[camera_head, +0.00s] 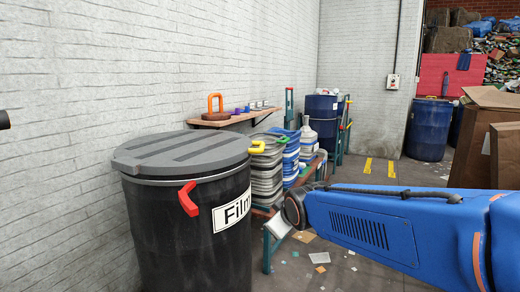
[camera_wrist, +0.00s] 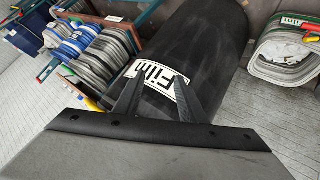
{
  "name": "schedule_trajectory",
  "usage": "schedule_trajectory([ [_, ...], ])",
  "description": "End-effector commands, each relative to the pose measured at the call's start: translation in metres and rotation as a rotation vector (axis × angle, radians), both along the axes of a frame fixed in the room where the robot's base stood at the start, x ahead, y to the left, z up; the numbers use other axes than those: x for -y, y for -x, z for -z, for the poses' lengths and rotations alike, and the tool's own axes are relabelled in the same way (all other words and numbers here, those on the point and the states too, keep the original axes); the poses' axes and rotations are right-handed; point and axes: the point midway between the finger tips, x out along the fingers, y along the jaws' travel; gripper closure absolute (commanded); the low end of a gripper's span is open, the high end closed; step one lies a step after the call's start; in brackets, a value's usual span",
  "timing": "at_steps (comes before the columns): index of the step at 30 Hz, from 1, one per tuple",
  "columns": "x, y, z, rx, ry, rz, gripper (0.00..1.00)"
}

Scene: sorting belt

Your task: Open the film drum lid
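The film drum (camera_head: 185,240) is a large black drum at the left of the head view with a white "Film" label (camera_head: 231,210). Its round grey ribbed lid (camera_head: 180,152) lies flat on top, closed. In the head view my fingers cannot be made out; my blue arm comes in from the right.
Stacked grey and blue crates (camera_head: 285,160) stand on a bench right of the drum. A wall shelf (camera_head: 235,117) hangs behind it. Blue drums (camera_head: 428,130) and cardboard boxes (camera_head: 490,140) stand farther back. A pale-rimmed container (camera_wrist: 285,75) shows right in the wrist view.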

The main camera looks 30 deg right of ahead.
Motion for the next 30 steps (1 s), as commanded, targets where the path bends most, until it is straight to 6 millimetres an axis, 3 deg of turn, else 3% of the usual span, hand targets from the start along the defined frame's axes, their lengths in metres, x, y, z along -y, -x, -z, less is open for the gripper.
schedule_trajectory([
  [1, 0.010, -0.021, -0.005, 0.038, 0.051, -0.023, 0.63],
  [6, 0.040, -0.086, -0.032, 0.189, 0.266, -0.113, 0.63],
  [15, 0.089, -0.172, -0.075, 0.426, 0.668, -0.222, 0.63],
  [21, 0.107, -0.197, -0.091, 0.520, 0.847, -0.248, 0.63],
  [30, 0.113, -0.214, -0.096, 0.548, 0.897, -0.252, 0.63],
])
